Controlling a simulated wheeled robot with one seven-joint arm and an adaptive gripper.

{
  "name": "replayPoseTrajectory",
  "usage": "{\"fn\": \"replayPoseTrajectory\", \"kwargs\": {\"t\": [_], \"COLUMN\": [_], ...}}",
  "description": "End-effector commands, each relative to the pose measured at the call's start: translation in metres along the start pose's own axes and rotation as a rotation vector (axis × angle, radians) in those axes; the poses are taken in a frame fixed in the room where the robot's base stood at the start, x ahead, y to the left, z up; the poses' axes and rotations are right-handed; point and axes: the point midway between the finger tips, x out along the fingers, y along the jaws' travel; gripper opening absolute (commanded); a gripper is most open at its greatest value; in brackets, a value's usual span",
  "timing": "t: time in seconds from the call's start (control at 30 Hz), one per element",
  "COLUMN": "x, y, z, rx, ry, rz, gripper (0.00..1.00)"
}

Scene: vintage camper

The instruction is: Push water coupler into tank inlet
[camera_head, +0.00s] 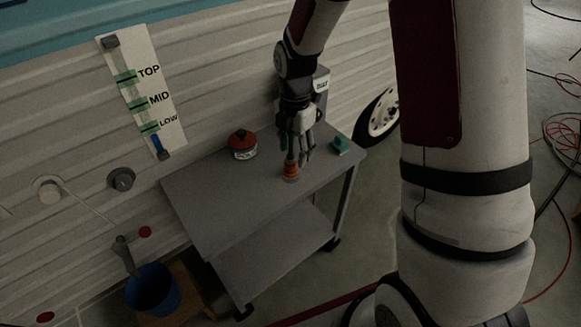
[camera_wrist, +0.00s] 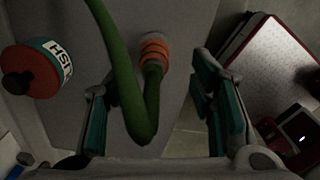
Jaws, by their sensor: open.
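The orange water coupler (camera_head: 291,172) stands on the grey cart top, below my gripper (camera_head: 300,152). In the wrist view the ribbed orange coupler (camera_wrist: 154,50) shows with a green hose (camera_wrist: 143,115) bending from it. My gripper (camera_wrist: 158,100) is open, with one finger on each side of the hose; I cannot tell whether either finger touches it. A dark round fitting (camera_head: 121,179) and a pale round fitting (camera_head: 48,190) are on the camper wall to the left; I cannot tell which is the tank inlet.
The grey cart (camera_head: 215,205) also bears a red tin (camera_head: 242,150) and a green block (camera_head: 340,146). A blue bucket (camera_head: 152,292) stands below a spout (camera_head: 125,255). A level gauge (camera_head: 146,95) hangs on the wall. The cart's left top is clear.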

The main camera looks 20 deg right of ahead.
Motion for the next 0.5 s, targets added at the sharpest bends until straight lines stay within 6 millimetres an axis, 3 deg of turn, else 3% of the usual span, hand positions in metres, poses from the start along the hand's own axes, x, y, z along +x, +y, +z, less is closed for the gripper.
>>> {"fn": "replayPoseTrajectory", "kwargs": {"t": [0.23,0.5], "x": [0.006,0.043], "y": [0.002,0.007], "z": [-0.002,-0.006], "rx": [-0.001,-0.001], "ry": [0.000,0.001], "rz": [-0.001,-0.003], "gripper": [0.50,0.50]}}
